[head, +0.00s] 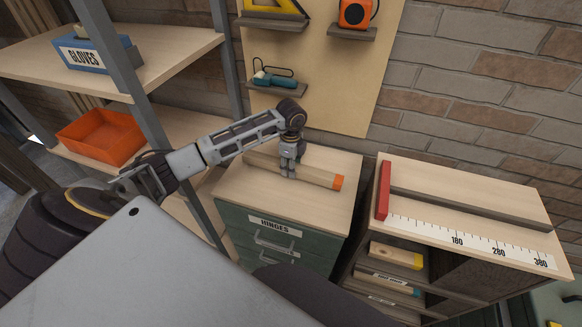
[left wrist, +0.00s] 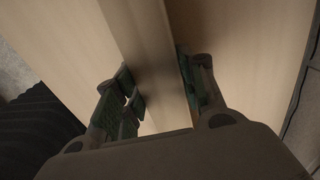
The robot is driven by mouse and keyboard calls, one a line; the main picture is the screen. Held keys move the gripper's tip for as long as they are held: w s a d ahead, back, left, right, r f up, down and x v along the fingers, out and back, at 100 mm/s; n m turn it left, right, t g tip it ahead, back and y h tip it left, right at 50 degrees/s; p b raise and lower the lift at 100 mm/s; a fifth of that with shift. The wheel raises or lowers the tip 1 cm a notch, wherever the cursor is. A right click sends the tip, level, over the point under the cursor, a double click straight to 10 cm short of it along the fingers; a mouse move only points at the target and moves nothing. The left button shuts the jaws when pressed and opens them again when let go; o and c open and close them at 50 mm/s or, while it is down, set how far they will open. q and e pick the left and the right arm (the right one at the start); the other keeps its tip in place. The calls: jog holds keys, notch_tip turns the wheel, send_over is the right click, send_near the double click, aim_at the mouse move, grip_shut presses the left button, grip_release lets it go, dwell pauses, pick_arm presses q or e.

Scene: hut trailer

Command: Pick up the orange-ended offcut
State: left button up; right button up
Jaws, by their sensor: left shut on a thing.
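The orange-ended offcut (head: 317,176) is a pale wooden bar on top of the green hinges cabinet (head: 230,184) in the head view, with its orange end toward the right. My left gripper (head: 288,171) points down over the bar's middle and is shut on it. In the left wrist view the offcut (left wrist: 150,50) runs between the two fingers of my left gripper (left wrist: 160,95), and its orange end does not show there. I cannot tell whether the offcut still touches the cabinet top. My right gripper is not in view.
A bench with a ruler (head: 480,241), a red stop (head: 383,190) and a dark fence stands to the right, with several colour-ended offcuts on shelves below. Shelving at left holds an orange bin (head: 100,138) and a blue gloves box (head: 98,53). A pegboard (head: 335,90) hangs behind the cabinet.

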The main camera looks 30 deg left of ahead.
pick_arm(q)
jog(key=shift+r+p, duration=2.75)
jog(key=shift+r, duration=1.45)
jog(key=shift+s, duration=0.1)
